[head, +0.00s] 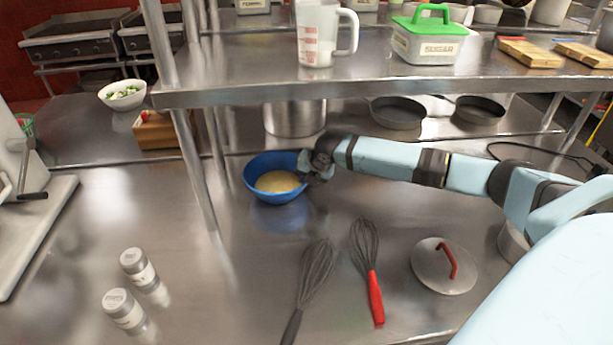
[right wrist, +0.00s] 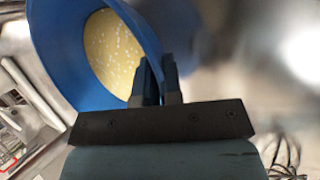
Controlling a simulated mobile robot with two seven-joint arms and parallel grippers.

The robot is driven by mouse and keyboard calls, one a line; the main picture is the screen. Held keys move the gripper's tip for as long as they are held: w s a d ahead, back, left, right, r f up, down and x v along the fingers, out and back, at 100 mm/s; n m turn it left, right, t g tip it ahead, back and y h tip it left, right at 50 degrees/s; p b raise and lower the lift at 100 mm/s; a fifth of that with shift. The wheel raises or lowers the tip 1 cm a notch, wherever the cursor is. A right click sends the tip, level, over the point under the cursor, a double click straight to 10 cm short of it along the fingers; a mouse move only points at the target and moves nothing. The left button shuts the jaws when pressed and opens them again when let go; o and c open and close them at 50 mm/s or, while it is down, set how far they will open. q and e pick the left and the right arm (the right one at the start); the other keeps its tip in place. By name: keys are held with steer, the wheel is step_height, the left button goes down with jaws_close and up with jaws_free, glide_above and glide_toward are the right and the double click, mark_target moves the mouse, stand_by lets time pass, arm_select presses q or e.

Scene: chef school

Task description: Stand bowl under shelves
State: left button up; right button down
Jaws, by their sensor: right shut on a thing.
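A blue bowl (head: 252,172) with yellowish contents sits at the front edge of the space under the metal shelves (head: 240,92). My right gripper (head: 308,167) is at the bowl's right rim. In the right wrist view the gripper (right wrist: 157,85) is shut on the rim of the bowl (right wrist: 62,50), and the yellow contents show inside it. I cannot tell whether the bowl's base touches the counter. My left gripper is not in view.
Two whisks (head: 368,250) and a lid with a red handle (head: 443,266) lie on the counter in front. Two shakers (head: 138,268) stand at left. A metal pot (head: 295,118) and pans (head: 398,113) stand under the shelf behind the bowl. A shelf post (head: 190,165) rises left of the bowl.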

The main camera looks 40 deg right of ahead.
steer(key=c, duration=1.3)
jaws_free()
steer(key=shift+o, duration=0.2)
steer(key=shift+r, duration=0.1)
steer(key=v, duration=1.2)
